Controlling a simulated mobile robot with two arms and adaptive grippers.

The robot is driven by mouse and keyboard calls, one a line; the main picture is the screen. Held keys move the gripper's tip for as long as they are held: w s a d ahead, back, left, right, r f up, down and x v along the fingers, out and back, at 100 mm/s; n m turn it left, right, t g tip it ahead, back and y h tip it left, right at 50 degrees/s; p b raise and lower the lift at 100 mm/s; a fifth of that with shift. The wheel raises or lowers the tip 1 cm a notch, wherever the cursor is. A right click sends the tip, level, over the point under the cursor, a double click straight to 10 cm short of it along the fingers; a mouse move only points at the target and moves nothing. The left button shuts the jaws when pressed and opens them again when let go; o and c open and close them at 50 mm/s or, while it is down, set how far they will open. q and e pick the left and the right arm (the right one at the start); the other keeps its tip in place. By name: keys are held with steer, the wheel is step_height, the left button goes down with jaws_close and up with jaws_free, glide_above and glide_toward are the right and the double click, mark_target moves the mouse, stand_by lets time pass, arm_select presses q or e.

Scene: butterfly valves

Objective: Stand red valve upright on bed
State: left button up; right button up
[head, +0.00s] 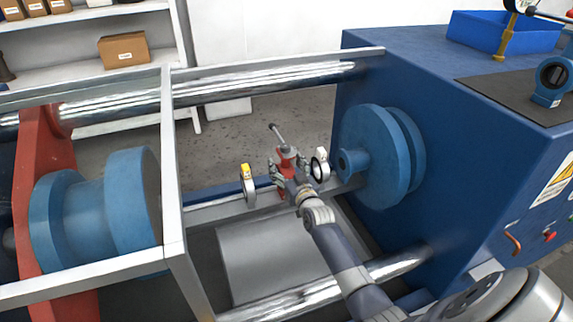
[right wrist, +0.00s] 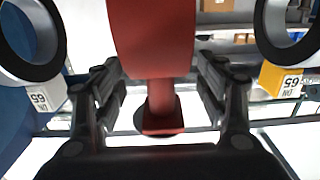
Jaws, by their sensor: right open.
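The red valve (head: 288,153) is in the middle of the head view, at the machine's bed rail (head: 222,208), with its lever pointing up and slightly left. It looks about upright; its foot is mostly hidden by my gripper. My right gripper (head: 287,165) is open around it. In the right wrist view the red valve's body (right wrist: 152,40) and narrower neck stand between the two open fingers (right wrist: 160,90), with a gap visible on each side. My left gripper is not in view.
A blue flanged disc (head: 378,155) is further right. Silver bars (head: 265,82) and a frame post (head: 170,170) surround the bed.

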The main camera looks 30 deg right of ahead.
steer(key=v, duration=0.7)
steer(key=shift+s+r, duration=0.15)
steer(key=shift+s, duration=0.2)
steer(key=shift+a+r, duration=0.1)
steer(key=shift+r, duration=0.05)
